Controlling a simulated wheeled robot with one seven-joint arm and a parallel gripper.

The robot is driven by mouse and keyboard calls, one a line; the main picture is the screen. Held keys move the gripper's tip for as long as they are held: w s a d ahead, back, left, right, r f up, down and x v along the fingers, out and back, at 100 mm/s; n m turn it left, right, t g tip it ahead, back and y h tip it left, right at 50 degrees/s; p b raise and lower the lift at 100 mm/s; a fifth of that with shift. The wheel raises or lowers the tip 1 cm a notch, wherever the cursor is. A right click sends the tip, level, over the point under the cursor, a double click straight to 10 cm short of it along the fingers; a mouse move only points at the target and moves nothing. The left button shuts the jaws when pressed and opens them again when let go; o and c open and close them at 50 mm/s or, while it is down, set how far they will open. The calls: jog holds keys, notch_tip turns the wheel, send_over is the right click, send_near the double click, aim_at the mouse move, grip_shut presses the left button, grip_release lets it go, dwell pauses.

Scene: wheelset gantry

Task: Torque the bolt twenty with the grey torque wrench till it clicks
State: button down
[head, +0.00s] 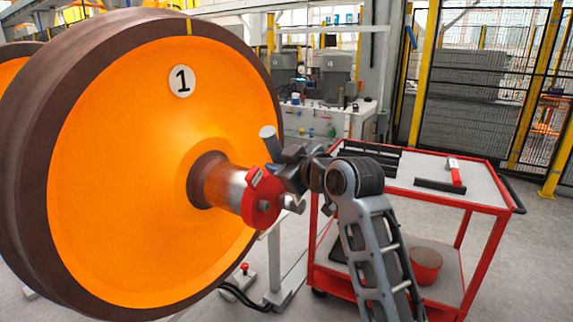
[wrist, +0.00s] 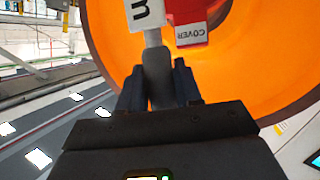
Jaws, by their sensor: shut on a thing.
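My gripper (wrist: 157,82) is shut on the grey shaft of a wrench (wrist: 158,64), which lies between its two dark fingers. In the head view the grey wrench (head: 268,138) sticks up past my gripper (head: 288,170), in front of the wheel. The red end cover (head: 262,200) sits on the axle end, right beside the gripper. Its white COVER label shows in the wrist view (wrist: 205,33). A bolt head (head: 263,207) shows on the cover face; no number twenty is readable. Whether the wrench sits on a bolt cannot be told.
The large orange wheel (head: 120,170) marked 1 fills the left. A red cart (head: 480,207) stands at the right with black holders and a red-and-white tool (head: 454,172) on top, and a red bucket (head: 426,266) below. A grey stand (head: 275,270) is beneath the axle.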

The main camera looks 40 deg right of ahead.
jog(key=shift+s+a+f+n+b, duration=0.15)
jog(key=shift+a+f+n+b, duration=0.15)
jog(key=shift+a+f, duration=0.15)
jog(key=shift+s+a+r+t, duration=0.1)
jog(key=shift+a+r+t, duration=0.05)
jog(key=shift+t, duration=0.15)
jog(key=a+f+n+b, duration=0.1)
jog(key=b, duration=0.1)
jog(key=s+a+f+n+h+b, duration=0.1)
jog(key=b, duration=0.1)
jog(key=shift+a+f+t+b, duration=0.3)
jog(key=shift+a+t+b, duration=0.05)
jog(key=shift+t, duration=0.05)
jog(key=shift+f, duration=0.1)
